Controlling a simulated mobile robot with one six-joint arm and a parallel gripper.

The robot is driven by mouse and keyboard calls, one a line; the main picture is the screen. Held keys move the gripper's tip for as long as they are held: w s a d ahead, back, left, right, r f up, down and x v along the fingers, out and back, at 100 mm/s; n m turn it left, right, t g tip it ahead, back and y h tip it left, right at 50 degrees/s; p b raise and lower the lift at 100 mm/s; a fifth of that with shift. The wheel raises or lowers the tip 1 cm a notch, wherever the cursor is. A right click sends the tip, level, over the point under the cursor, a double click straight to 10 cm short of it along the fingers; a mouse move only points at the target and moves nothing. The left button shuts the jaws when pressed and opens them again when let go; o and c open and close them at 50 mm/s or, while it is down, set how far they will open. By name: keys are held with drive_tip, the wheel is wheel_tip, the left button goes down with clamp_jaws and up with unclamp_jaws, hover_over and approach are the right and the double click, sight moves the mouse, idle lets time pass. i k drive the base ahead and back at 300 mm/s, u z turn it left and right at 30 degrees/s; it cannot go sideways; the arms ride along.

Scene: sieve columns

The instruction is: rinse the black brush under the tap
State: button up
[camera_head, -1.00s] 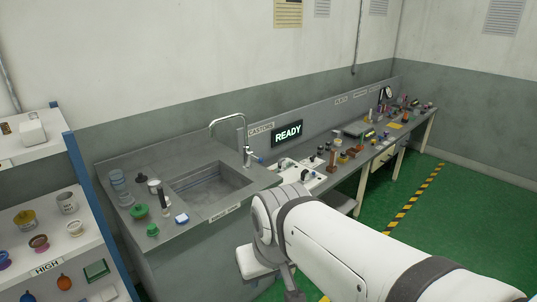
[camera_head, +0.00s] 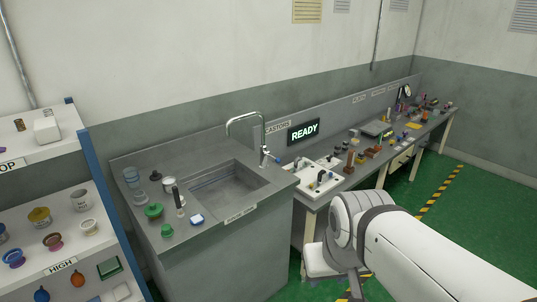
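A slim upright black object (camera_head: 176,196), which looks like the black brush, stands on the counter at the sink's left front corner. It is small here, and its lower end looks pale. The tap (camera_head: 245,122) is a curved metal spout at the back of the sink, arching over the grey basin (camera_head: 222,188). I cannot tell whether water runs. My arm reaches in from the lower right and bends down in front of the counter. My gripper itself does not show, so I cannot see whether it holds anything.
Around the brush stand a green pot (camera_head: 154,212), a smaller green item (camera_head: 167,230), a blue-and-white block (camera_head: 197,219) and clear stacked vessels (camera_head: 132,178). A loaded shelf (camera_head: 86,243) stands at left.

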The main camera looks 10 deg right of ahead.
sight(277, 160)
drive_tip(key=u, duration=0.05)
drive_tip(key=i, duration=1.65)
drive_tip(key=z, duration=0.1)
